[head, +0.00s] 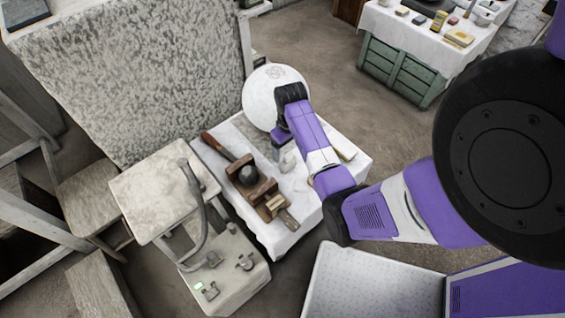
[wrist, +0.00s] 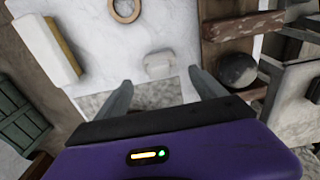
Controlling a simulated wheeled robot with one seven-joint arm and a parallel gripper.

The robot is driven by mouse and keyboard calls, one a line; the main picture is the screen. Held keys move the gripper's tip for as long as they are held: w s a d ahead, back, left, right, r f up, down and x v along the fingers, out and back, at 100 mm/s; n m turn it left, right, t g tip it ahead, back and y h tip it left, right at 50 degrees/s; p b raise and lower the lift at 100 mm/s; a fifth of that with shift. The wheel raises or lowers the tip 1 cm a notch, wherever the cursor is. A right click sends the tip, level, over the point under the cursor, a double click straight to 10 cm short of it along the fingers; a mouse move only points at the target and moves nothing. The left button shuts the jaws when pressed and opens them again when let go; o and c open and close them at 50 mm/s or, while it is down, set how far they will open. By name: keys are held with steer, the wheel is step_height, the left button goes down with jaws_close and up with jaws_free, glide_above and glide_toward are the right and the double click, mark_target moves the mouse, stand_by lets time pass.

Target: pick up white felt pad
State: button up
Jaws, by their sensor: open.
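A small white piece (wrist: 159,65), which looks like the white felt pad, lies on the white-covered table (wrist: 105,55) in the wrist view. It is beyond my gripper's fingertips, roughly centred between them. My gripper (wrist: 161,80) is open with nothing between its fingers. In the head view a small pale piece (head: 287,162) shows on the table just below my gripper (head: 283,148), partly hidden by it. I cannot tell the exact height of the fingers above the table.
A dark ball (head: 249,175) sits in a wooden holder left of my gripper. In the wrist view, a yellow-and-white block (wrist: 46,48) lies at left and a wooden ring (wrist: 125,20) at the top.

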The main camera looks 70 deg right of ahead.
mark_target(288, 161)
steer(key=shift+d, duration=0.1)
steer(key=shift+f, duration=0.2)
steer(key=f, duration=0.7)
steer(key=shift+s+a+f, duration=0.1)
steer(key=shift+s+a, duration=0.1)
steer(key=shift+s, duration=0.05)
steer(key=c, duration=1.4)
steer(key=shift+c, duration=0.2)
